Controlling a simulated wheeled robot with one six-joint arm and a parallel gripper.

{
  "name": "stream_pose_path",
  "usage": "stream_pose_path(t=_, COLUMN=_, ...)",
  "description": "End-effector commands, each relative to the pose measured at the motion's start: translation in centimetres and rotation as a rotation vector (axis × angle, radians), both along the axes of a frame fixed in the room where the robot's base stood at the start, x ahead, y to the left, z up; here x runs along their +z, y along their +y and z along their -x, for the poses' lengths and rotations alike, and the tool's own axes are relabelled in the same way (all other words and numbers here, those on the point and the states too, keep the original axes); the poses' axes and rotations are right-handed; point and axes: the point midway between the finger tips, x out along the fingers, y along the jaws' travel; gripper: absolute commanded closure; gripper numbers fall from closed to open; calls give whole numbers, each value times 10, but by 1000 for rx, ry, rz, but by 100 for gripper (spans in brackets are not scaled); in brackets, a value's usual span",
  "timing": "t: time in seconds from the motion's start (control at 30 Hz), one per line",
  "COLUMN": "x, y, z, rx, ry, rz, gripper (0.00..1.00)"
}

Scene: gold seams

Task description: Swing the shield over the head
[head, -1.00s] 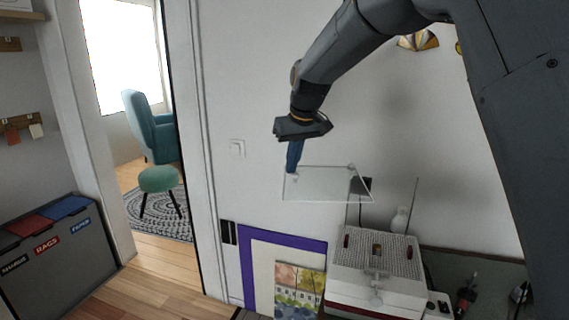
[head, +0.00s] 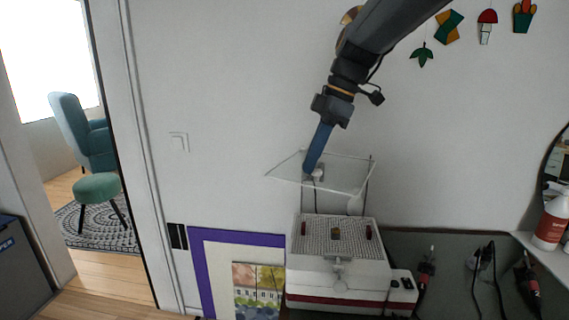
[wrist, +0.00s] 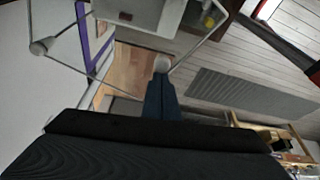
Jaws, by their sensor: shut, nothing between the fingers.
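The shield (head: 345,173) is a clear pane with pale edges, raised above the white grinder (head: 337,270) and in front of the wall. A small grinding head (head: 336,233) stands in the middle of the grinder's grid top, below the shield in the picture. My gripper (head: 308,171) points down with its blue fingers shut and empty. Its tips are at a white knob (head: 318,175) of the shield; I cannot tell if they touch. In the wrist view, the fingertips (wrist: 160,80) overlap a round white knob (wrist: 161,63), and the shield's thin edges run from it.
A purple-framed picture (head: 196,268) leans at the left of the grinder. Corded tools (head: 426,268) hang or stand at the right, with a white bottle (head: 552,222) farther right. Glass ornaments hang on the wall above.

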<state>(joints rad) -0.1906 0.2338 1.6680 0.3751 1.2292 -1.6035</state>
Motion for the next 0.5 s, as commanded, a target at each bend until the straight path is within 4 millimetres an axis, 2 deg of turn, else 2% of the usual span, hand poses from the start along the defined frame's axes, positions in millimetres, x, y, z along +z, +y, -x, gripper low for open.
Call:
stream_pose_path(t=0.03, x=-1, y=-13, z=-3, rx=31, ry=1, rz=0, gripper=100)
stream_pose_path(t=0.2, x=-1, y=-42, z=-10, rx=158, ry=0, rz=0, gripper=100)
stream_pose_path(t=0.33, x=0, y=-55, z=-14, rx=235, ry=1, rz=0, gripper=100)
stream_pose_path(t=0.5, x=0, y=-64, z=-18, rx=237, ry=0, rz=1, gripper=100)
